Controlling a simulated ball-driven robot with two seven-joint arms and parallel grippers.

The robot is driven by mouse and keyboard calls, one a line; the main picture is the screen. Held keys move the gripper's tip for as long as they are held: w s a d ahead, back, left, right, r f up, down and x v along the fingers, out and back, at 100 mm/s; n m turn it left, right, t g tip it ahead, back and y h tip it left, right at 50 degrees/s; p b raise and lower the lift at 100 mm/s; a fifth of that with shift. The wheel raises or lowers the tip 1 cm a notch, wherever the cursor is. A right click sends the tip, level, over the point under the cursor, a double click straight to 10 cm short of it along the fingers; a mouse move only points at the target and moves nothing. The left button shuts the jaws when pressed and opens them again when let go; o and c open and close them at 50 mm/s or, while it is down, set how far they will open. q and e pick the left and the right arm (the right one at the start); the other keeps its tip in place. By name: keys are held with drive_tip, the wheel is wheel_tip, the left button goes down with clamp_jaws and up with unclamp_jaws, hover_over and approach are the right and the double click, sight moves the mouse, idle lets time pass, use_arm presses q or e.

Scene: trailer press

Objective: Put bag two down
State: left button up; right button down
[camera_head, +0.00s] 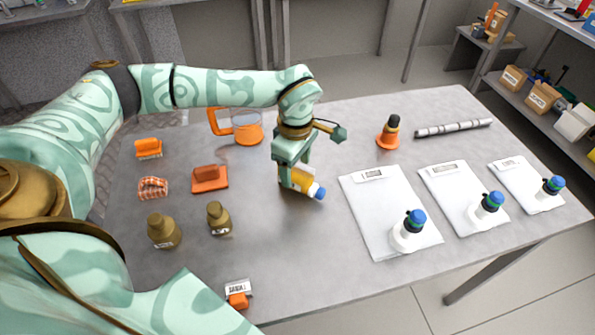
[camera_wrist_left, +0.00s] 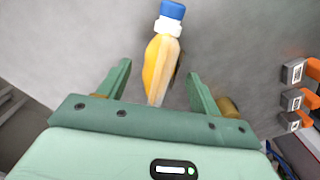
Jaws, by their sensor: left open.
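Three flat white bags with small labels lie in a row on the right of the grey table: a near one (camera_head: 372,207), a middle one (camera_head: 446,187) and a far one (camera_head: 517,178). I cannot read which is two. A white, blue-capped bottle stands on the lower part of each. My left gripper (camera_head: 292,170) is open and points down at mid-table, left of the bags. A yellow bottle with a blue cap (camera_head: 305,183) is between its fingers; it also shows in the left wrist view (camera_wrist_left: 160,66), with gaps beside it. My right gripper is not in view.
Orange tools (camera_head: 210,179) and brass-coloured weights (camera_head: 164,231) are on the left of the table. The table's front middle is mostly clear.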

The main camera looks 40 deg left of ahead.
use_arm(q)
drive_tip(key=shift+f, duration=0.35)
drive_tip(key=shift+r, duration=0.1)
drive_tip(key=shift+c, duration=0.5)
clamp_jaws()
drive_tip(key=shift+r, duration=0.15)
